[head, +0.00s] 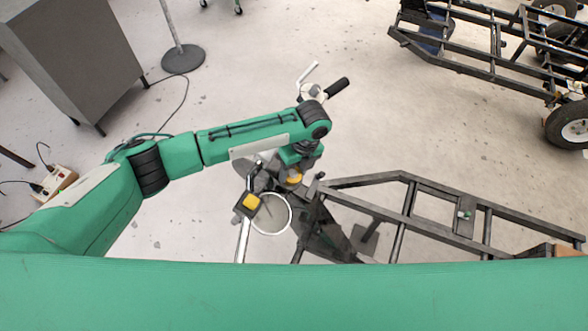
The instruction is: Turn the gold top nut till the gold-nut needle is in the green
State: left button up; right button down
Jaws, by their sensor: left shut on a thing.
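My left arm reaches in from the left and bends down at its wrist. Its gripper (293,168) is shut on the gold top nut (293,180), which shows as a small yellow-gold piece just below the wrist; the fingers are mostly hidden by the wrist. Below and left of it is a round pale disc with a grey rim (272,214), which looks like a dial. No needle or green zone can be made out on it at this size. A yellow-topped dark block (251,202) sits at the disc's left edge. My right gripper is not in view.
A dark tubular frame (400,190) runs right from the suspension. Handlebar-like parts with a black grip (337,87) stand beyond my wrist. A grey cabinet (75,50), a round stand base (183,58) and a wheeled frame (480,45) stand farther off. The floor between is clear.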

pick_arm(q)
jog(key=n+p, duration=0.2)
jog(key=n, duration=0.1)
jog(key=shift+a+r+h, duration=0.1)
jog(key=shift+r+h, duration=0.05)
jog(key=shift+h, duration=0.15)
jog(key=n+t+p, duration=0.1)
jog(key=n, duration=0.2)
jog(key=shift+s+h, duration=0.1)
jog(key=shift+h, duration=0.3)
jog(key=n+t, duration=0.1)
jog(key=n, duration=0.2)
jog(key=shift+n, duration=0.4)
jog(key=shift+s+n+t, duration=0.1)
jog(key=shift+n+t, duration=0.8)
jog(key=shift+n, duration=0.9)
jog(key=o, duration=1)
jog(key=shift+a, duration=0.1)
